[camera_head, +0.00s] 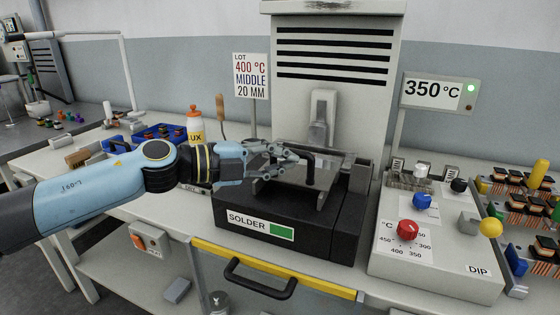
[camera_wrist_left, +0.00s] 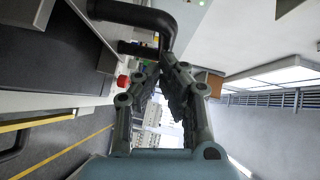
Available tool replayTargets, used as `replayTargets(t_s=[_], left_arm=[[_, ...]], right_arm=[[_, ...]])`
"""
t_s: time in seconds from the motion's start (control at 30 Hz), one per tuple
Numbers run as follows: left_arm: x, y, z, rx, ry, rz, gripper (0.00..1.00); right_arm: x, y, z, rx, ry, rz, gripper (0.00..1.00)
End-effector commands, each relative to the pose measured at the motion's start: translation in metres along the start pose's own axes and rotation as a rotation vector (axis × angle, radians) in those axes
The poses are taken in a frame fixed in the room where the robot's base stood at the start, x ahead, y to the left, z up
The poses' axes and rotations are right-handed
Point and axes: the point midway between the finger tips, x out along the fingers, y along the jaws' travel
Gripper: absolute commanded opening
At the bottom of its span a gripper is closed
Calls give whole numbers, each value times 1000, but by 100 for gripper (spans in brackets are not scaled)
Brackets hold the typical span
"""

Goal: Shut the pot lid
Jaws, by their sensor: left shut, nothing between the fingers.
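The solder pot (camera_head: 310,230) is a black box labelled SOLDER on the bench. On its top is a grey metal plate (camera_head: 296,195), which looks like the lid, with a dark bar handle (camera_head: 311,172) standing up. I cannot tell how far the lid covers the opening, as my left gripper hides part of it. My left gripper (camera_head: 292,156) reaches in from the left, just above the lid and beside the handle. In the left wrist view its fingers (camera_wrist_left: 168,66) are shut and empty, close to the black handle (camera_wrist_left: 160,20). My right gripper is not in view.
A control box (camera_head: 440,240) with a red knob stands right of the pot, near circuit boards (camera_head: 530,205). A flux bottle (camera_head: 195,125) and blue tray (camera_head: 158,132) stand behind my left arm. A drawer handle (camera_head: 258,280) juts out in front. A sign (camera_head: 438,91) reads 350 °C.

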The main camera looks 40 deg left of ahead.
Motion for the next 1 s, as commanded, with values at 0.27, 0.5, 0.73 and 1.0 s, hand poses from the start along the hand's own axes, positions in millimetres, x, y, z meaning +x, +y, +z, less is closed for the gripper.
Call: replayTargets(t_s=[0.27,0.5,0.73,1.0], left_arm=[[47,-16,46,-3,-3,-5,0],[64,-18,62,-2,0,-1,0],[63,-18,63,-1,-2,0,0],[60,-20,64,0,-2,1,0]], right_arm=[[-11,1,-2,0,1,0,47],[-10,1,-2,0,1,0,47],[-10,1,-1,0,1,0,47],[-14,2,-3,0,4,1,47]])
